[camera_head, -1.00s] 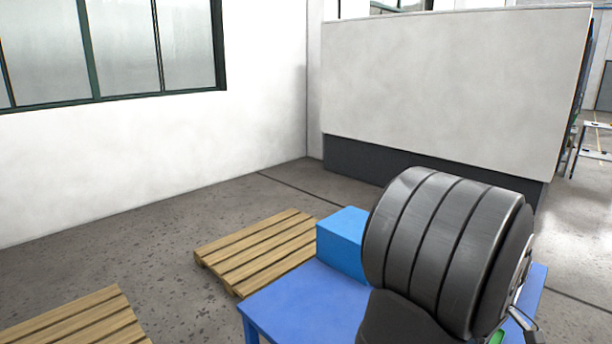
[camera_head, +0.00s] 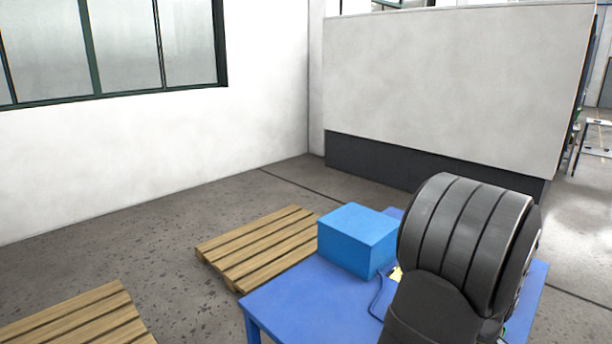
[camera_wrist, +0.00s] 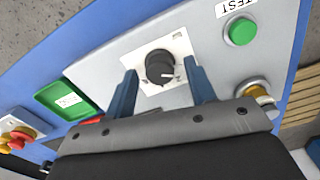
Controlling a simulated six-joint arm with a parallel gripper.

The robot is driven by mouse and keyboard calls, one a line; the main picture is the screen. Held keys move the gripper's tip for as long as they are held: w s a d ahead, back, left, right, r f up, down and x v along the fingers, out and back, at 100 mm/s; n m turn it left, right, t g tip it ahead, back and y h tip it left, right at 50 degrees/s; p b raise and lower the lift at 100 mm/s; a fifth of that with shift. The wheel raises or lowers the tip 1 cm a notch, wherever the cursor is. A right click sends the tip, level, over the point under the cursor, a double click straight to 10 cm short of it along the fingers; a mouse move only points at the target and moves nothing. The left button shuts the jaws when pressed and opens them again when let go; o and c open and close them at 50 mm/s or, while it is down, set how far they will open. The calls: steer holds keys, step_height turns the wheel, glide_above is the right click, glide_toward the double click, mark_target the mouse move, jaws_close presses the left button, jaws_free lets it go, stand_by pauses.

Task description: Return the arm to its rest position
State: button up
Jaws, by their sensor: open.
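My gripper (camera_wrist: 160,95) shows in the wrist view with its two dark blue fingers spread apart and nothing between the tips. Beyond the fingers is a grey panel with a black rotary knob (camera_wrist: 160,67) on a white plate. The knob appears between the fingers, and I see no contact. In the head view my dark ribbed arm covers the right part of the blue table (camera_head: 290,298); the gripper is hidden there.
A blue box (camera_head: 355,240) stands on the table left of my arm. Wooden pallets (camera_head: 262,248) lie on the floor to the left.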

step_height(320, 180, up, 18)
step_height(320, 180, down, 18)
steer(key=shift+f, duration=0.1)
steer(key=m, duration=0.3)
steer(key=shift+m, duration=0.3)
steer(key=m, duration=0.4)
steer(key=shift+m, duration=0.4)
steer(key=m, duration=0.3)
steer(key=shift+m, duration=2.3)
